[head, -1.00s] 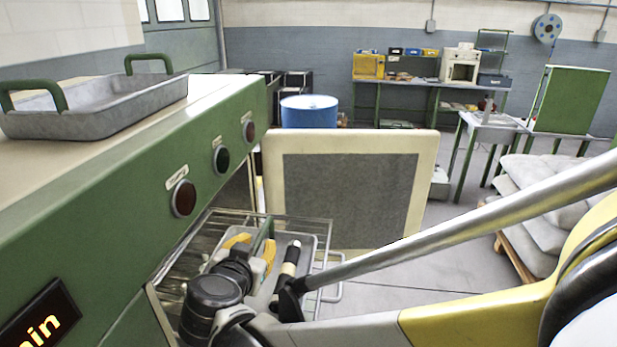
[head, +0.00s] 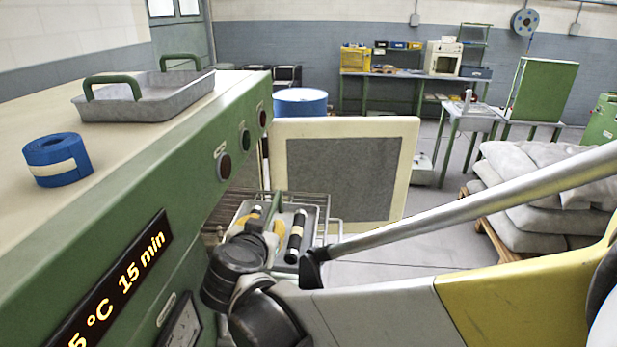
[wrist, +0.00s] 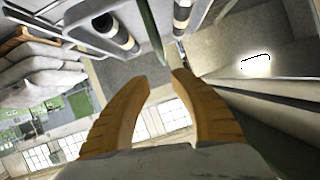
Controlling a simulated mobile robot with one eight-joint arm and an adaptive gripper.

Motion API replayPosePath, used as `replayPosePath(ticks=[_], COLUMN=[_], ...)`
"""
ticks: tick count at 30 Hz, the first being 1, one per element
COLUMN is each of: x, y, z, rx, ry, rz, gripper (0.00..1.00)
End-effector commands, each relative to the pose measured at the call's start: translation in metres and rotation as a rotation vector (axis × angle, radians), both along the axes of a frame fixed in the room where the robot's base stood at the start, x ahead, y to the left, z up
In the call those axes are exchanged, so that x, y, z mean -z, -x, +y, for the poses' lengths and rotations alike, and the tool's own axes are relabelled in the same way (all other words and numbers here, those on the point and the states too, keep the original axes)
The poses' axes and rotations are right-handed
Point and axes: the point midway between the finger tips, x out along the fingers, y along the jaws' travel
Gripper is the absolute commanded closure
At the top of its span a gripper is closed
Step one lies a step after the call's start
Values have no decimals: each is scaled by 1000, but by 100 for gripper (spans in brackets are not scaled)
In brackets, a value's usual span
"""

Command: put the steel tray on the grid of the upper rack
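A grey metal tray (head: 150,104) with two green handles stands on the oven's beige top in the head view. Another light grey tray (head: 312,215) lies on the pulled-out wire rack (head: 337,233), with two black-and-cream cylindrical parts (head: 297,237) on it. I cannot tell for certain which is the steel tray. My gripper (head: 266,222) is over this rack. Its orange fingers (wrist: 160,80) are apart in the wrist view, with a thin green strip (wrist: 153,28) beyond the gap; no held object shows. The black wrist hides part of the rack.
A blue tape roll (head: 57,160) lies on the oven top. A blue drum (head: 300,103) is behind the door; sacks on a pallet (head: 545,190) stand right. Floor between is clear.

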Motion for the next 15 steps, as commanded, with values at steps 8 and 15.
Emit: replayPosePath(ticks=[8, 15], x=[-3, 17], y=[36, 136], z=[-167, -279], rx=[66, -12], ry=[135, 172], rz=[260, 495], gripper=[73, 73])
